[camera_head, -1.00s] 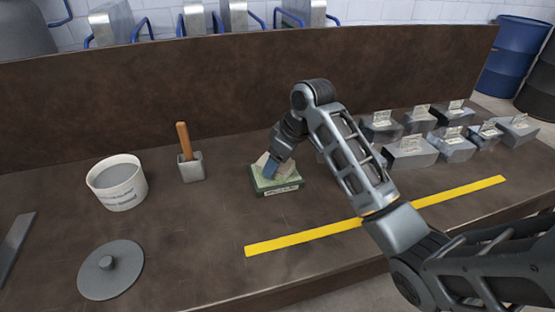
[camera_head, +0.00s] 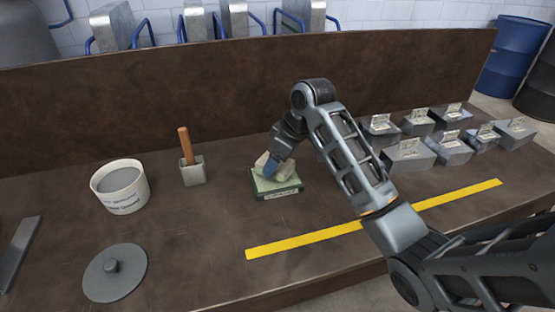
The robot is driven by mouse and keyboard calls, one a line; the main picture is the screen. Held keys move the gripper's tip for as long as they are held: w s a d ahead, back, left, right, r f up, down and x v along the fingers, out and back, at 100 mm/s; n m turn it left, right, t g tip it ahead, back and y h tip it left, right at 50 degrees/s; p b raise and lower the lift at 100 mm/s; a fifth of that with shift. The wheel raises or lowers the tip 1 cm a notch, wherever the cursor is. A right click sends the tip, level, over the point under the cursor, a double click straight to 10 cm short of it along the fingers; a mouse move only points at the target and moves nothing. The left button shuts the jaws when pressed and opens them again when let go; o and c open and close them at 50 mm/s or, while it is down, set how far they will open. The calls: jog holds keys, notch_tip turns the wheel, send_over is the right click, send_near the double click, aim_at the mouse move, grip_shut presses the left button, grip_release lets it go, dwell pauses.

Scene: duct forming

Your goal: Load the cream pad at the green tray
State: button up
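The green tray (camera_head: 277,193) sits on the brown bench near the middle, with a label on its front edge. A cream pad (camera_head: 287,172) lies in or on it, partly hidden by my gripper.
A white tub (camera_head: 121,190) of grey paste, a grey lid (camera_head: 115,272) and a wooden-handled brush (camera_head: 190,160) in a holder stand left. Several labelled grey blocks (camera_head: 408,156) stand right. A yellow strip (camera_head: 375,221) crosses the front. A raised brown panel (camera_head: 200,90) closes the back.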

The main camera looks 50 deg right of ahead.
jog(key=shift+r+p, duration=2.35)
jog(key=shift+r, duration=0.3)
jog(key=shift+f, duration=0.1)
